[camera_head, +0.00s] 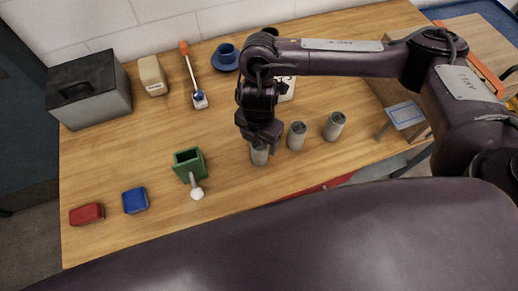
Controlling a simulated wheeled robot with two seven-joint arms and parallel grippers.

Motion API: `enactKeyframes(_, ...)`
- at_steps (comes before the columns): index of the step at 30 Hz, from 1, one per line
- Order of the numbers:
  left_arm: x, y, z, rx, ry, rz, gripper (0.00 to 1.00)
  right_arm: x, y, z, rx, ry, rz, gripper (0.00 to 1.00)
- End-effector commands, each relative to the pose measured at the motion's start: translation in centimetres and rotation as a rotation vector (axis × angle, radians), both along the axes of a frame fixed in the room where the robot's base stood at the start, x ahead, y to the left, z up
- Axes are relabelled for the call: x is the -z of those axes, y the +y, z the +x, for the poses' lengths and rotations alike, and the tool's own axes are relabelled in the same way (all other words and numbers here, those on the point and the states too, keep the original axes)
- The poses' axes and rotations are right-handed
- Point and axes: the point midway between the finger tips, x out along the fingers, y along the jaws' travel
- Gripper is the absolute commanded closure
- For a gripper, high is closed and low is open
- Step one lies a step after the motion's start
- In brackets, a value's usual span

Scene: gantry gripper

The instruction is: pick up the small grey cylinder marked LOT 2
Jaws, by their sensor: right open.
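Three small grey cylinders stand upright in a row on the wooden table: a left one (259,155), a middle one (297,136) and a right one (334,126). Their markings are too small to read, so I cannot tell which is LOT 2. My right gripper (260,140) is open and points down over the left cylinder, hiding its top. I cannot tell whether the fingers touch it. My left gripper is not in view.
Left of the cylinders stands a green open box (188,160) with a white-knobbed handle. A blue block (135,200) and a red block (87,213) lie front left.

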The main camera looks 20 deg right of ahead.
Motion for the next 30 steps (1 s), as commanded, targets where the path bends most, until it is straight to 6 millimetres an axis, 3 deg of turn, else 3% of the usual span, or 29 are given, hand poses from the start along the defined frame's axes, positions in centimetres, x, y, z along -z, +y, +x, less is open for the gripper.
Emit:
enactKeyframes(6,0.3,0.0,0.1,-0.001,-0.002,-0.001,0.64,2.5,-0.1,0.0,0.000,0.002,0.001,0.29)
enactKeyframes(15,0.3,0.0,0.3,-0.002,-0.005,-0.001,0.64,2.8,-0.1,0.1,-0.001,-0.001,0.001,0.29)
enactKeyframes(30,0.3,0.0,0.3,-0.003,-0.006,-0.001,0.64,2.7,0.0,0.1,-0.001,-0.002,0.002,0.92)
